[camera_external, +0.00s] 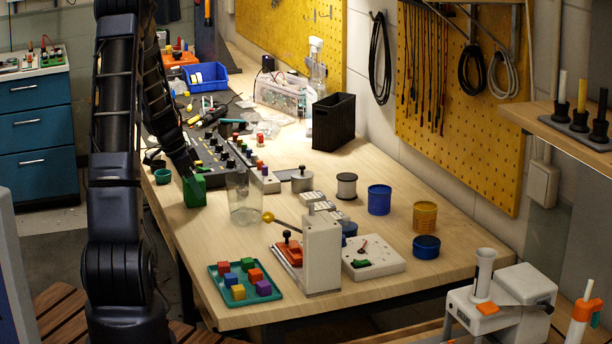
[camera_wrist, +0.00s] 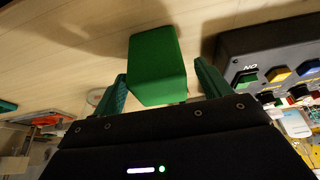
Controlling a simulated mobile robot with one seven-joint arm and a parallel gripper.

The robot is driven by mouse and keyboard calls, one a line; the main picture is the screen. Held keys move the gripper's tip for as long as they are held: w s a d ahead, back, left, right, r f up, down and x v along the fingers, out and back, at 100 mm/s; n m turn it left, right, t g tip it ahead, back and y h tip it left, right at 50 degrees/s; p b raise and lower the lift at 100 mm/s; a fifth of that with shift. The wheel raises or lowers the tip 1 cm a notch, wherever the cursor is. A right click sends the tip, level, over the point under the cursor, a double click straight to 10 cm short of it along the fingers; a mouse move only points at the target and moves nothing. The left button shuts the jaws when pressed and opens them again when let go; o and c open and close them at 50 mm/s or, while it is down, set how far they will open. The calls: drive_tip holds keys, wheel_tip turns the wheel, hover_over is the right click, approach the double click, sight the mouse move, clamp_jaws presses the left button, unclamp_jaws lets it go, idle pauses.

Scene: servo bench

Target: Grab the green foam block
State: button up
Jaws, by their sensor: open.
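The green foam block (camera_wrist: 157,66) stands on the wooden bench, upper middle in the wrist view. In the external view the block (camera_external: 195,193) is at the bench's left edge, under the end of my arm. My gripper (camera_wrist: 161,74) is open, with one green finger on each side of the block. A gap shows on the right side; the left finger is close to the block, and I cannot tell whether it touches. In the external view my gripper (camera_external: 189,173) is just above and at the block, and its fingers are hard to tell from it.
A dark control box (camera_external: 222,148) with knobs stands close beside the block; it also shows at right in the wrist view (camera_wrist: 262,52). A clear jar (camera_external: 244,200) is right of the block. A green tray (camera_external: 228,293) of coloured cubes lies nearer.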

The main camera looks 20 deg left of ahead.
drive_tip(key=shift+x, duration=1.25)
drive_tip(key=c, duration=1.1)
drive_tip(key=shift+o, duration=0.2)
